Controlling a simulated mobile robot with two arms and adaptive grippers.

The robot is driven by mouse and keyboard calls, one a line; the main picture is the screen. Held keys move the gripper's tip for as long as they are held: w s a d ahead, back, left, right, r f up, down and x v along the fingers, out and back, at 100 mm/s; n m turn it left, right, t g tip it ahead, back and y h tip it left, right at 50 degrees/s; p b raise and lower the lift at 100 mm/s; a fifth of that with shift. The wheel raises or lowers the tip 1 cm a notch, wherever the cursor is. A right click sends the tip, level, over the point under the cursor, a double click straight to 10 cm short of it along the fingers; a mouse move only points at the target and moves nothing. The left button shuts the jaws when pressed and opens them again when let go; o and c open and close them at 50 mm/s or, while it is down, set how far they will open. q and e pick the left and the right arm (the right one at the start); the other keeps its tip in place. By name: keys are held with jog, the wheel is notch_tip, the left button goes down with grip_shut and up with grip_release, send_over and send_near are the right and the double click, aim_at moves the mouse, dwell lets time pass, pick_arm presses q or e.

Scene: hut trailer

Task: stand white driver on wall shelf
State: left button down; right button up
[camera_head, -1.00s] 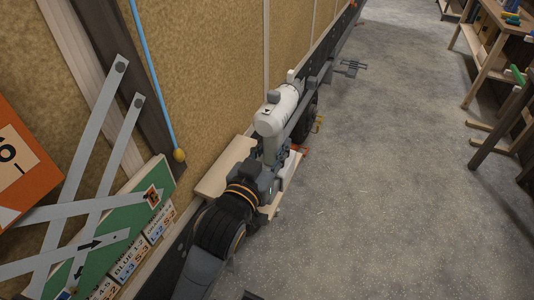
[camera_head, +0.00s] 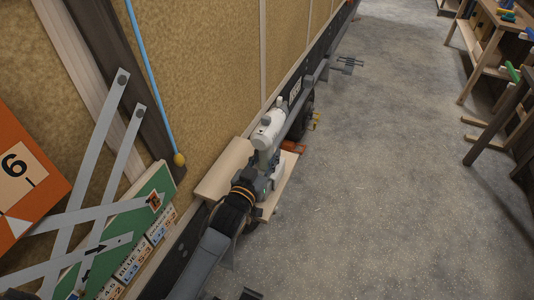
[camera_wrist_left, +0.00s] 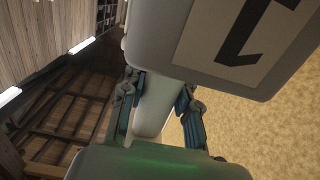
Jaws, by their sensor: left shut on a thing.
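The white driver (camera_head: 268,131) is a white power tool, upright in the head view beside the tan wall. My left gripper (camera_head: 264,168) is shut on its handle. In the left wrist view, its white handle (camera_wrist_left: 153,103) lies between the fingers of my left gripper (camera_wrist_left: 158,110), and its body with a black mark on a pale label fills the upper right. The light wooden wall shelf (camera_head: 221,172) runs along the wall behind and below the driver. My arm hides part of the shelf. I cannot tell whether the driver's base touches it. My right gripper is not seen.
A green board (camera_head: 128,222) and an orange sign (camera_head: 22,170) hang at left behind grey crossed strips. A blue cord (camera_head: 150,80) hangs on the wall. A wooden workbench (camera_head: 483,50) stands at far right. The grey floor (camera_head: 400,180) between is clear.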

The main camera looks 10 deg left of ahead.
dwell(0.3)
pick_arm(q)
jog(key=c, duration=1.4)
grip_release()
jog(key=shift+f, duration=0.25)
jog(key=o, duration=0.4)
jog(key=shift+s, duration=0.1)
jog(key=o, duration=1)
